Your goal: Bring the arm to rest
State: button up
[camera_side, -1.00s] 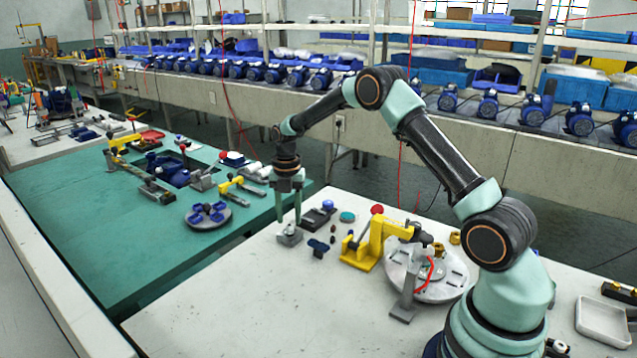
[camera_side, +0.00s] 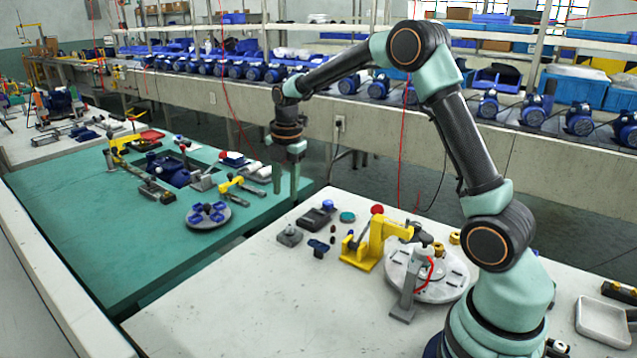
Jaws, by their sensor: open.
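My gripper (camera_side: 287,182) points down, open and empty, in the middle of the side view. Its two fingers hang in the air above the far left edge of the white table (camera_side: 215,315). A small grey metal block (camera_side: 289,236) sits on the table below the fingers, apart from them. My arm arches up from its base at the lower right and reaches left to the gripper.
A yellow clamp (camera_side: 368,243) and a round grey fixture plate (camera_side: 440,285) stand near my base. Small dark parts (camera_side: 318,248) lie beside the block. A green table (camera_side: 90,235) lies left. A white tray (camera_side: 603,322) sits at right.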

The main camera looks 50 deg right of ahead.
jog(key=s+a+r+m+t, duration=0.2)
jog(key=s+a+r+m, duration=0.5)
jog(key=s+r+m, duration=0.3)
jog(key=s+a+m+t, duration=0.2)
jog(key=s+a+m, duration=0.1)
jog(key=s+m, duration=0.6)
jog(key=shift+s+a+f, duration=0.15)
jog(key=shift+s+f, duration=0.05)
jog(key=shift+s, duration=0.2)
